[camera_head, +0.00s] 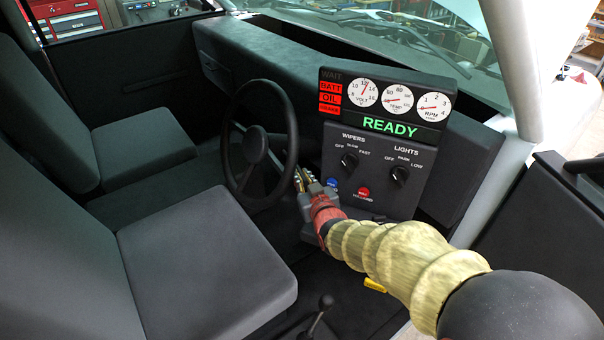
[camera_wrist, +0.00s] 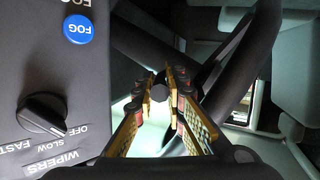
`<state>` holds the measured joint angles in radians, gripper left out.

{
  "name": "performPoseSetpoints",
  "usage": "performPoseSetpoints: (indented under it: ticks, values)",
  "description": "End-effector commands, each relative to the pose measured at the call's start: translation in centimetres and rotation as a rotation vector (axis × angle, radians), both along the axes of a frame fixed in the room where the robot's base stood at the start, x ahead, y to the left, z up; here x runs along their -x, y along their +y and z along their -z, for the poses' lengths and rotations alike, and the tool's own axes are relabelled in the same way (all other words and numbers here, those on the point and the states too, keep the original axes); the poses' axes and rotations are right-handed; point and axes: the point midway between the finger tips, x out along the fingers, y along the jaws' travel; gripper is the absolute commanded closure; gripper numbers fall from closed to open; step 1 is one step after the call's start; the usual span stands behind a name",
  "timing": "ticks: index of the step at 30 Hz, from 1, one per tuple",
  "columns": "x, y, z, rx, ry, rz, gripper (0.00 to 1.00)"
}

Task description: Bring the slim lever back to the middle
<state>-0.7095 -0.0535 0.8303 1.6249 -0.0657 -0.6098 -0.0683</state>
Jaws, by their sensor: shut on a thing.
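My gripper (camera_head: 299,178) reaches in beside the right side of the steering wheel (camera_head: 288,118). In the wrist view, my gripper (camera_wrist: 161,86) is shut on a slim dark lever whose rounded end (camera_wrist: 159,91) shows between the fingertips. The rest of the lever runs out of sight behind the fingers and against the dark wheel, so I cannot tell its exact angle. In the head view the lever is hidden by my gripper and the wheel.
The dash panel (camera_head: 336,185) stands close to the right of my gripper, with a wiper knob (camera_wrist: 42,114), a blue FOG button (camera_wrist: 79,29) and a red button (camera_head: 363,192). A floor lever (camera_head: 324,303) stands below. Seats (camera_head: 205,265) lie left. The display reads READY.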

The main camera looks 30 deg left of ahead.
Motion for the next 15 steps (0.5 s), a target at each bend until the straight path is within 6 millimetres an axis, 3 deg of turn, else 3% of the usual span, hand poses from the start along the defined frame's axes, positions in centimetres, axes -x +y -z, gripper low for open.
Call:
performPoseSetpoints:
  ticks: [1,14,15]
  values:
    - [-0.06,0.08,-0.86,0.011,0.003,0.0,1.0]
    - [-0.01,0.03,-0.78,0.038,0.019,-0.001,1.0]
    - [-0.01,0.03,-0.78,0.038,0.019,-0.001,0.86]
